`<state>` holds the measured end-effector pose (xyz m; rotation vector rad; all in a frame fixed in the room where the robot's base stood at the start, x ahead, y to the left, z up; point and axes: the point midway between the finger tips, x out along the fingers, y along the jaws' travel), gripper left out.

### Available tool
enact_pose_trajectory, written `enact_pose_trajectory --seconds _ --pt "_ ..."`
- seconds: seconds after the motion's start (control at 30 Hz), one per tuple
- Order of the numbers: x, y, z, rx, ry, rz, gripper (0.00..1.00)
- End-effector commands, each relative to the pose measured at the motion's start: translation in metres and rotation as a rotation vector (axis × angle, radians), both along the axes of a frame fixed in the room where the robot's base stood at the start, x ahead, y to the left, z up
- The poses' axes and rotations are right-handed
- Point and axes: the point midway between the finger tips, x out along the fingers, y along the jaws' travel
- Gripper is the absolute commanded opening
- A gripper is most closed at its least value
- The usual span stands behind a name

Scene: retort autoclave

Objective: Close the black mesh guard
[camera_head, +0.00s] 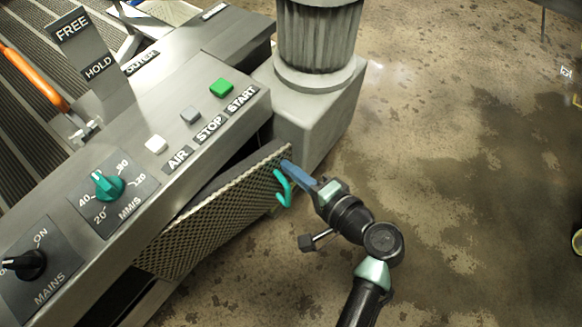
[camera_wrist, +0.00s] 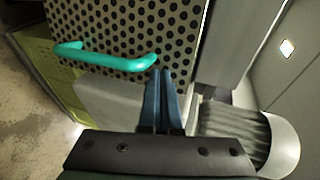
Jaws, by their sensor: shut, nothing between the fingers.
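The mesh guard (camera_head: 215,215) is a perforated panel with dark holes on the front of the grey machine, below the control panel. It stands ajar, with a dark gap between its upper edge and the machine body. A teal handle (camera_head: 283,188) is at its right end. My gripper (camera_head: 290,168) has its blue fingers together and empty, at the guard's right edge by the handle. In the wrist view the guard (camera_wrist: 130,22) fills the top, and my fingers (camera_wrist: 161,80) are just beside the right end of the handle (camera_wrist: 105,58). I cannot tell whether they touch the guard.
The control panel carries a green START button (camera_head: 221,88), a teal speed knob (camera_head: 109,186) and a black MAINS switch (camera_head: 24,265). A ribbed grey column (camera_head: 319,35) on a pale block stands behind the guard's right end.

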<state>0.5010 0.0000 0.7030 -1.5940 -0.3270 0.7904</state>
Motion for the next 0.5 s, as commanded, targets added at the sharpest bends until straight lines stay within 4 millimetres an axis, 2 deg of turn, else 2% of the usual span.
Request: enact_pose_trajectory --seconds 0.5 --pt "0.0075 0.0054 -0.0009 0.000 0.000 0.015 0.00"
